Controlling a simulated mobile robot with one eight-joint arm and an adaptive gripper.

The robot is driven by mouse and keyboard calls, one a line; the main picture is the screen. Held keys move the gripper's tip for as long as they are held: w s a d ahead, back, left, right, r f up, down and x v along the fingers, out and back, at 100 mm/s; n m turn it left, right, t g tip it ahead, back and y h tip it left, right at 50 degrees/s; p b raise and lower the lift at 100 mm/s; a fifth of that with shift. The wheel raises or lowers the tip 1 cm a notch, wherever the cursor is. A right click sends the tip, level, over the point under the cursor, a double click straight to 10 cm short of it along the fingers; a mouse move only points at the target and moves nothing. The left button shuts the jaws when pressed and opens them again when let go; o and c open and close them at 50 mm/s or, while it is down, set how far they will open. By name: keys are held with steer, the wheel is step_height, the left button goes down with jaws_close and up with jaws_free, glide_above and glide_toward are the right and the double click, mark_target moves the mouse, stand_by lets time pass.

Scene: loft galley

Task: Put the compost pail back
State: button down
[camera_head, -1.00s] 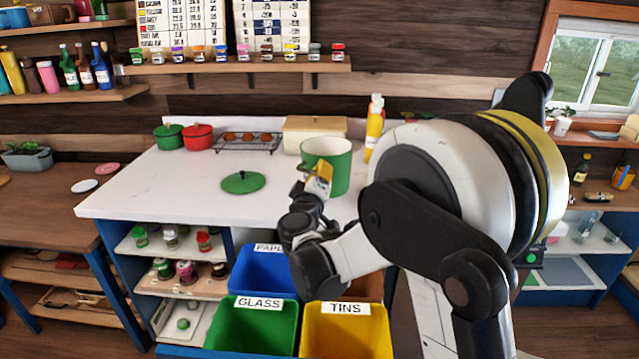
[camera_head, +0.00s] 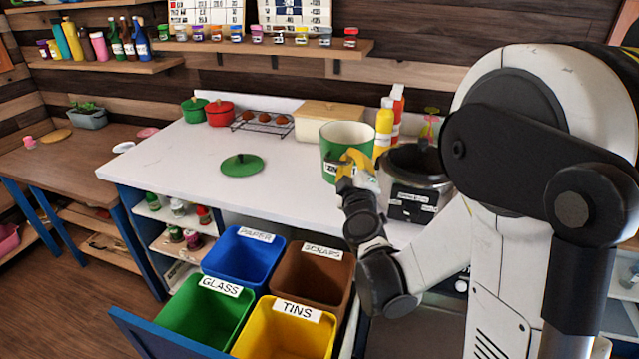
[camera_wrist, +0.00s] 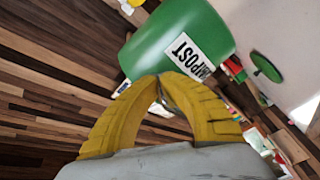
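The compost pail (camera_head: 338,142) is a green, open-topped cylinder with a pale inside and a white label. It shows at the front right of the white counter (camera_head: 190,160); I cannot tell whether its base touches. It also fills the upper middle of the wrist view (camera_wrist: 165,35), its label partly readable. My gripper (camera_head: 352,160) has yellow fingers on the pail's near side. In the wrist view the fingertips (camera_wrist: 162,82) come close together at the pail's edge; the grip point is partly hidden. A green lid (camera_head: 242,164) lies flat on the counter, left of the pail.
A dark cooker (camera_head: 415,165) and bottles (camera_head: 384,128) stand right of and behind the pail. A bread box (camera_head: 328,120), rack and pots (camera_head: 219,112) line the back. Open sorting bins (camera_head: 240,255) stand below the front edge. The counter's left front is clear.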

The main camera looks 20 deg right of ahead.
steer(key=w+a+f+b, duration=0.4)
steer(key=w+f+b, duration=0.2)
steer(key=w+f, duration=0.4)
steer(key=shift+a+f, duration=0.3)
steer(key=shift+a, duration=0.1)
steer(key=shift+f, duration=0.2)
steer(key=c, duration=1.6)
jaws_free()
steer(key=shift+r, duration=0.1)
